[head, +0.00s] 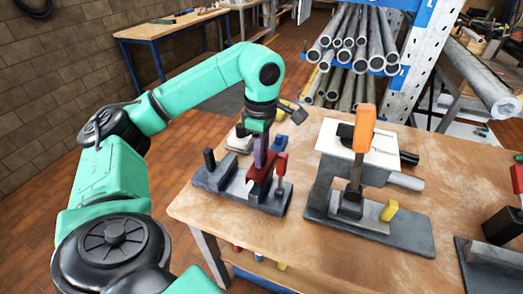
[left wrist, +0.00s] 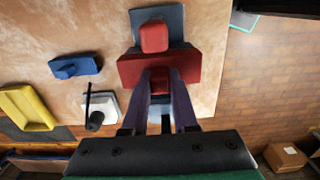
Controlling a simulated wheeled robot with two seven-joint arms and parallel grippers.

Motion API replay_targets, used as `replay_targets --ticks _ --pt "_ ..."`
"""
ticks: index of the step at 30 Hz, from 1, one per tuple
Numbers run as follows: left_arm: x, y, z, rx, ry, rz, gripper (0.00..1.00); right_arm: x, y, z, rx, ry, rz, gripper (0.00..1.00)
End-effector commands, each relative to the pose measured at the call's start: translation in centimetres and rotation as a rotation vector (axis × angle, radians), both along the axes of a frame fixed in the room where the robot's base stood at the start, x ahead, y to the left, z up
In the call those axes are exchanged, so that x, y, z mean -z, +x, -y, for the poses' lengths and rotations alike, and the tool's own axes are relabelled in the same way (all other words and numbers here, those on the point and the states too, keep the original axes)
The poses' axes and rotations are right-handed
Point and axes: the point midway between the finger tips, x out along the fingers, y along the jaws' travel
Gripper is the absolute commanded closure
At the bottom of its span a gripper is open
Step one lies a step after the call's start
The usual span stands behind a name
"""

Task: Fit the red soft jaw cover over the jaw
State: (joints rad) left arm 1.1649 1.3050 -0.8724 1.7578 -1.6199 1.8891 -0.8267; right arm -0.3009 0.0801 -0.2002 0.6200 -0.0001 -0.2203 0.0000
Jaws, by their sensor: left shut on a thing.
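The red soft jaw cover (head: 260,187) is at the dark grey vise-like fixture (head: 219,180) on the wooden table. In the left wrist view the cover (left wrist: 130,69) is a wide red bar with a narrow red part between my fingers. My left gripper (head: 263,158) points down from above and is shut on the cover; its purple-grey fingers also show in the left wrist view (left wrist: 160,84). The jaw is mostly hidden under the cover and fingers, so I cannot tell how far the cover is over it. My right gripper is not in view.
A red-topped handle (head: 281,163) stands close beside the cover. A second fixture with an orange upright handle (head: 363,128) stands to the right. A blue block (left wrist: 75,67), a yellow piece (left wrist: 27,107) and a white block (left wrist: 101,108) lie nearby. The table's front left is clear.

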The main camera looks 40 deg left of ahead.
Motion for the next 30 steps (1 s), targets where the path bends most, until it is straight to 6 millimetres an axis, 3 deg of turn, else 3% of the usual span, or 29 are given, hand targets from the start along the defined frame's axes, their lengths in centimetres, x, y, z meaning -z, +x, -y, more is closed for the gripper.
replay_targets --ticks 18,30 --pt "4.6 0.0 0.0 0.000 0.000 0.000 1.00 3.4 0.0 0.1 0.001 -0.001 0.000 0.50" --pt "4.9 0.0 0.0 0.000 0.000 0.000 1.00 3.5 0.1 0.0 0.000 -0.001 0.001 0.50"
